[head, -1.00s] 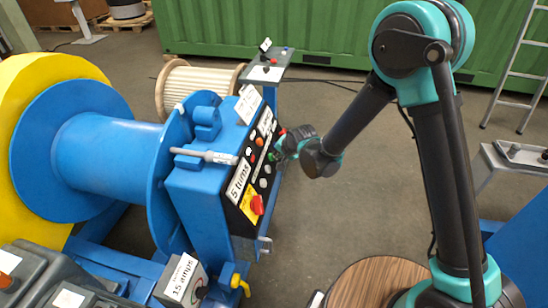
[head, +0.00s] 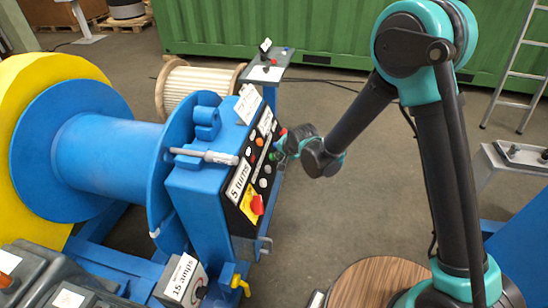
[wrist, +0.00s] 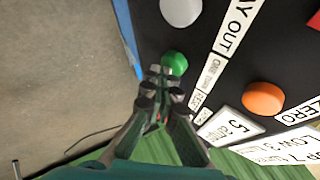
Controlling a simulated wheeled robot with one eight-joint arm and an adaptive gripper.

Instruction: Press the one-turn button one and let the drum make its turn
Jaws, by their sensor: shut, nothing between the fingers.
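The blue drum (head: 105,155) with its flange (head: 168,150) stands at the left in the head view. Beside it is the blue control box with a black button panel (head: 249,206). My gripper (head: 282,148) is at the panel's far right end. In the wrist view my gripper (wrist: 163,73) is shut and empty, its tips at the lower edge of a green button (wrist: 175,61). A small white label, apparently "one turn" (wrist: 211,72), is beside that button. I cannot tell whether the tips touch it or whether it is pushed in.
A grey button (wrist: 181,11) and an orange button (wrist: 262,98) are near the green one. A red switch (head: 257,205) sits at the panel's near end. A wooden reel (head: 187,88) and a small stand (head: 268,73) are behind.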

